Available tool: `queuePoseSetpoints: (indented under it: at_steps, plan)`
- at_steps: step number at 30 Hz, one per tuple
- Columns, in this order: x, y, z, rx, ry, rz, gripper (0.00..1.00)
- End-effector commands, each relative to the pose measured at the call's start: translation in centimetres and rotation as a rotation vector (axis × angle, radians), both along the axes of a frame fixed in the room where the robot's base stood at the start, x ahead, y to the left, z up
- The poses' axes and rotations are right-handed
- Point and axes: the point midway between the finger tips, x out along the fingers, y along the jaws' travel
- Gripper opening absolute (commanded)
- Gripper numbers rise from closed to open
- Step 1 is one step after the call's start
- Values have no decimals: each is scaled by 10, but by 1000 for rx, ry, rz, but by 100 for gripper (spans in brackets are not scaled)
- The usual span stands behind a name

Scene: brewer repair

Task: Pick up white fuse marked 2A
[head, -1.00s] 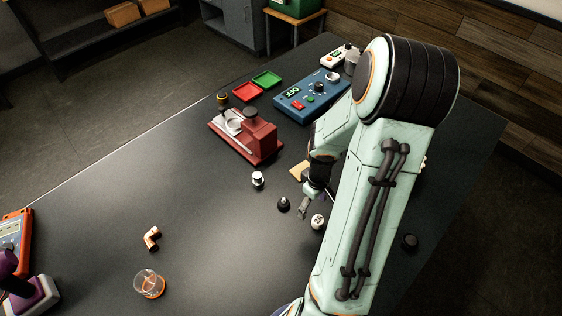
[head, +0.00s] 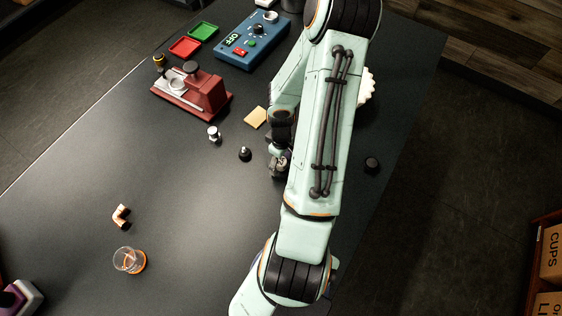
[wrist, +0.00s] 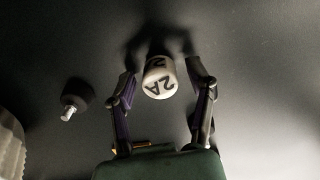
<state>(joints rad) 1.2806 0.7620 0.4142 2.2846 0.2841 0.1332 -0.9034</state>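The white fuse marked 2A (wrist: 159,80) shows in the wrist view, its printed white end facing the camera. It is between the two fingers of my gripper (wrist: 163,72). The fingers are open, with a narrow gap visible on each side of the fuse. In the head view my gripper (head: 279,163) is low over the table, partly behind my arm, and I cannot make out the fuse there.
A black part with a metal pin (wrist: 74,98) lies left of the fingers, with a pale ribbed object (wrist: 10,145) at the left edge. In the head view, a small white-topped part (head: 214,133), a yellow pad (head: 256,118) and a red device (head: 193,92) are nearby.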

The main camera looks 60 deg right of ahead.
Motion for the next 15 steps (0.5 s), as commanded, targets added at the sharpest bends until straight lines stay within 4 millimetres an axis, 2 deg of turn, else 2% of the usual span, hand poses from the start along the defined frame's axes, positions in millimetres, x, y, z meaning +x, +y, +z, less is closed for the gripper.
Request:
queuePoseSetpoints:
  at_steps: [1, 4, 15]
  plan:
    - [0, 0, 0, 0, 0, 0, 31]
    - [0, 0, 0, 0, 0, 0, 0]
    - [0, 0, 1, 0, 0, 0, 0]
